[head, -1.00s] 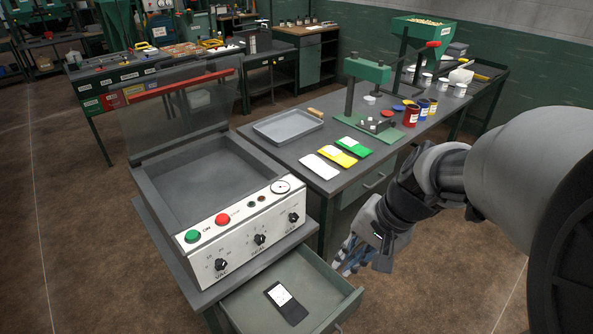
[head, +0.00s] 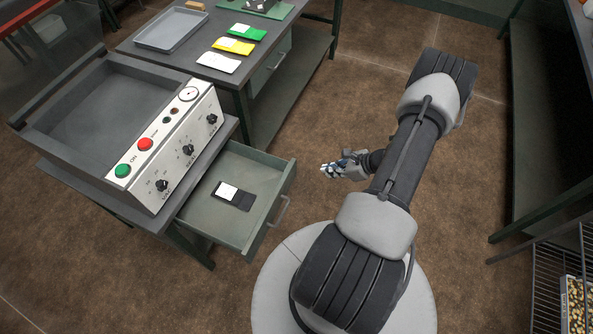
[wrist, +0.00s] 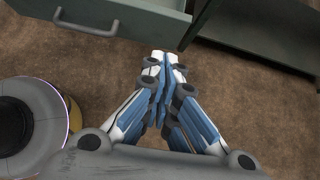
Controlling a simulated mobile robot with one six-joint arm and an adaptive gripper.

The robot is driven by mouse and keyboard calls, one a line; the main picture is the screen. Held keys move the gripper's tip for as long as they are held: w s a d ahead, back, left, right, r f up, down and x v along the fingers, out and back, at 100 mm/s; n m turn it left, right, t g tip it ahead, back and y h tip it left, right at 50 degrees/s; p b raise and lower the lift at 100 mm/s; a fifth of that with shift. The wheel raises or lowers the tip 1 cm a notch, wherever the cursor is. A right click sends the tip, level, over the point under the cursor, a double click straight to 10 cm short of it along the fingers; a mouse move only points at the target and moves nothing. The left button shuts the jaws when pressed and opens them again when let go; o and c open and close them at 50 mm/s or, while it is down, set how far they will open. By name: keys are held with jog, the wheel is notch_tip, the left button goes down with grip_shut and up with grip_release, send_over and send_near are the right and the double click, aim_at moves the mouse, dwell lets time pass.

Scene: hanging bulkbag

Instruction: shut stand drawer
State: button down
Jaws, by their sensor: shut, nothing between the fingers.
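The stand drawer (head: 222,222) is pulled out from under the sealing machine on its stand (head: 95,195). It is grey-green with a bar handle (head: 279,211) on its front. A dark device with a white label (head: 234,195) lies inside it. My gripper (head: 325,170) is shut and empty, to the right of the drawer's far front corner and apart from the handle. In the wrist view the shut fingertips (wrist: 165,56) lie just below the drawer front (wrist: 160,17) in the picture, with the handle (wrist: 86,24) to their left.
The vacuum machine (head: 160,140) with its knobs and lid stands above the drawer. A bench (head: 190,50) with a tray and coloured packets is behind. Bare floor (head: 400,230) lies around my arm. A dark shelf (head: 540,130) stands at the right.

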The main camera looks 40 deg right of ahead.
jog(key=b, duration=0.3)
send_near(291, 173)
jog(key=shift+d+x, duration=0.2)
jog(key=shift+x, duration=2.25)
jog(key=shift+s+f, duration=0.1)
jog(key=shift+f, duration=0.05)
